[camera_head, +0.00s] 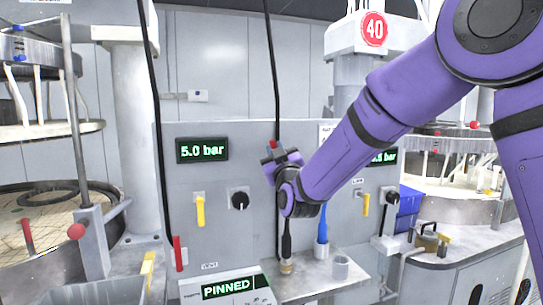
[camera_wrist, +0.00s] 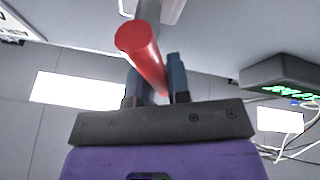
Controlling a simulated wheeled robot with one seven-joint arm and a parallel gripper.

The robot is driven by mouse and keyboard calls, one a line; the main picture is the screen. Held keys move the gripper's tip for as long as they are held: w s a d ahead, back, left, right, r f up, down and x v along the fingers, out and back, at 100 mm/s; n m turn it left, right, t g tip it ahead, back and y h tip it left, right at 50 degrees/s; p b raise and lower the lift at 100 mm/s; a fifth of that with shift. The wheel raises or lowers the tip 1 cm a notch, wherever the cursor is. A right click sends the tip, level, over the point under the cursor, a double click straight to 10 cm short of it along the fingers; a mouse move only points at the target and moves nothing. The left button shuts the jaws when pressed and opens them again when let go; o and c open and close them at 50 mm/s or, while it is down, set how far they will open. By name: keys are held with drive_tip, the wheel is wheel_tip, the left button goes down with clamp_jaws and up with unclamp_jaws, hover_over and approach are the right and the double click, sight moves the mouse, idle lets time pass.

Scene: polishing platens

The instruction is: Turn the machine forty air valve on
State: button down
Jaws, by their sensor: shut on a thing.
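My gripper (camera_head: 278,158) is raised in front of the grey panel, below and left of the round red 40 sign (camera_head: 374,29). In the wrist view its two fingers (camera_wrist: 155,88) are closed on a red valve handle (camera_wrist: 143,42), a rounded red bar sticking out between them. A small red tip of the handle (camera_head: 273,144) shows above the gripper in the head view, beside a black hose. The valve body is mostly hidden by the gripper, and I cannot tell the handle's exact angle.
Another red handle (camera_head: 177,253) is low on the panel at left. Yellow levers (camera_head: 200,211) and black knobs (camera_head: 239,201) stick out of the panel. A 5.0 bar display (camera_head: 202,150) is at left.

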drive_tip(key=shift+w+d+r+m+h, duration=0.1)
drive_tip(key=shift+d+m+h, duration=0.2)
drive_tip(key=shift+m+h, duration=0.55)
drive_tip(key=shift+w+d+f+m+h, duration=0.1)
drive_tip(key=shift+d+m+h, duration=0.25)
drive_tip(key=shift+m, duration=0.95)
drive_tip(key=shift+w+d+r+m+h, duration=0.1)
drive_tip(key=shift+d+m+h, duration=0.2)
drive_tip(key=shift+m+h, duration=0.55)
drive_tip(key=shift+m, duration=0.4)
drive_tip(key=c, duration=1.1)
unclamp_jaws()
drive_tip(key=shift+s+y, duration=0.1)
drive_tip(key=shift+y, duration=0.15)
drive_tip(key=v, duration=1)
drive_tip(key=shift+s, duration=0.35)
